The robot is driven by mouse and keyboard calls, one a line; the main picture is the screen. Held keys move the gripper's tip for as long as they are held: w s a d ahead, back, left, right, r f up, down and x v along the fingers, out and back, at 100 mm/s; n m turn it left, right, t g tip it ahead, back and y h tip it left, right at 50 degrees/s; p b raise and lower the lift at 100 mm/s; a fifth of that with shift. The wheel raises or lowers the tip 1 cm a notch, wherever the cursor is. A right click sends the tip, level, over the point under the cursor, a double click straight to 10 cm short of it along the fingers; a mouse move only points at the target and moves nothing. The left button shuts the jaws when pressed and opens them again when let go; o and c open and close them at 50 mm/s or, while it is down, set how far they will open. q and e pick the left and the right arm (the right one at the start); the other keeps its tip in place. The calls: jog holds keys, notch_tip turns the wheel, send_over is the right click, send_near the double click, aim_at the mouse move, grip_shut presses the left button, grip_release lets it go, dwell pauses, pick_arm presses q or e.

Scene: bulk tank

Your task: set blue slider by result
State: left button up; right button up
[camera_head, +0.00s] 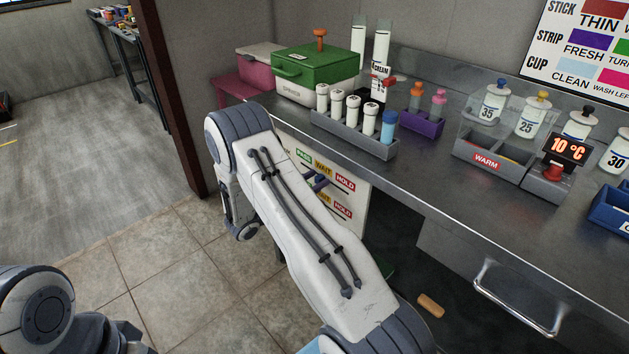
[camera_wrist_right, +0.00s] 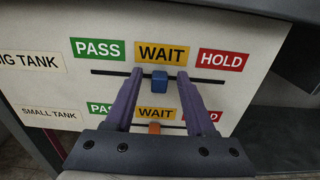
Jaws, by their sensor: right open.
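The blue slider (camera_wrist_right: 159,82) sits under the yellow WAIT label (camera_wrist_right: 162,54) on the dark slot of the BIG TANK row. PASS (camera_wrist_right: 98,50) is to its left and HOLD (camera_wrist_right: 223,60) to its right. My right gripper (camera_wrist_right: 160,74) is open, with one finger on each side of the blue slider; I cannot tell if they touch it. My left gripper is out of view; only part of that arm shows at lower left.
An orange slider (camera_wrist_right: 154,128) sits on the SMALL TANK row below, partly between my fingers. The steel counter (camera_head: 440,165) above holds a grey tube rack (camera_head: 340,131), a purple rack (camera_head: 421,123), a green-lidded box (camera_head: 315,65) and a 10 °C display (camera_head: 568,148). A drawer handle (camera_head: 515,300) juts out.

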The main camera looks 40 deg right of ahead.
jog(key=shift+d, duration=0.1)
grip_shut()
dwell(1.4)
